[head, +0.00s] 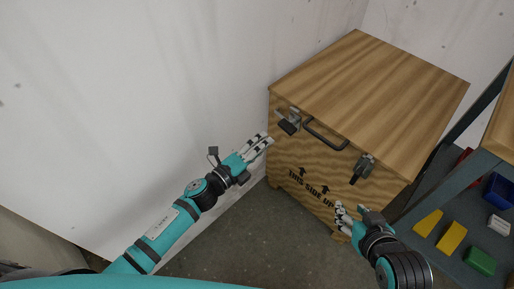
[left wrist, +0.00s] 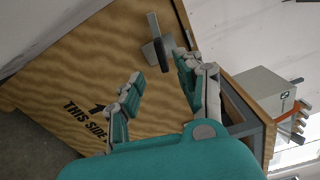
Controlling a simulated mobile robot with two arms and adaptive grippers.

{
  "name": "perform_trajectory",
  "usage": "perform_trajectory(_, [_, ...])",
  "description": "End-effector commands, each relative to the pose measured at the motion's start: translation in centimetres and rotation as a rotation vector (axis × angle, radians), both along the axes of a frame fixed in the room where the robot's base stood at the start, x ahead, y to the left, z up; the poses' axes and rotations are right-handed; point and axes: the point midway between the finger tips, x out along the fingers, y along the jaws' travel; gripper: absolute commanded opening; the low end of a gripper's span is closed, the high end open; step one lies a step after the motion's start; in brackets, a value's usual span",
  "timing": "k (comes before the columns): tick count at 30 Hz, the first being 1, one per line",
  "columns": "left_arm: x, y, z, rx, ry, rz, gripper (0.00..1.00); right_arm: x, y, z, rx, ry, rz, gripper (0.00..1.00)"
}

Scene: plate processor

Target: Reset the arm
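My left gripper (head: 264,141) is in front of the left side of a wooden crate (head: 318,174), close to the left latch (head: 288,123). In the left wrist view its two fingers (left wrist: 160,82) are spread with nothing between them, and the grey latch (left wrist: 158,48) shows just beyond the fingertips. My right gripper (head: 343,212) is low in front of the crate's right side, below the right latch (head: 361,169). It looks empty, but its finger gap is not clear. The crate's lid (head: 375,80) is down.
A dark handle (head: 324,136) sits between the latches. A shelf (head: 443,186) stands at the right, with yellow blocks (head: 452,237), a green block (head: 480,261) and a blue bin (head: 499,191). A white wall (head: 130,90) is at the left. The floor (head: 260,235) before the crate is clear.

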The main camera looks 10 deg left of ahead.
Motion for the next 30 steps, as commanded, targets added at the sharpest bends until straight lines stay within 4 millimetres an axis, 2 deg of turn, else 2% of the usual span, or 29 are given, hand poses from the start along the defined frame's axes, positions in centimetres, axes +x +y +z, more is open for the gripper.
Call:
perform_trajectory(6, [-1.5,1.1,0.0,-0.001,0.000,0.001,0.37,0.0,0.0,0.0,0.000,0.000,0.000,0.40])
perform_trajectory(23, [-1.5,1.2,0.1,-0.006,0.003,0.006,0.37,0.0,0.0,0.0,0.000,0.000,0.000,0.40])
perform_trajectory(26, [-1.6,1.8,0.8,-0.073,0.044,0.061,0.37,0.0,0.0,0.0,0.000,0.000,0.000,0.40])
perform_trajectory(29, [-1.9,3.6,2.1,-0.247,0.158,0.198,0.37,0.0,0.0,0.0,0.000,0.000,0.000,0.40])
perform_trajectory(30, [-2.2,4.8,2.6,-0.344,0.228,0.274,0.37,0.0,0.0,0.0,0.000,0.000,0.000,0.40])
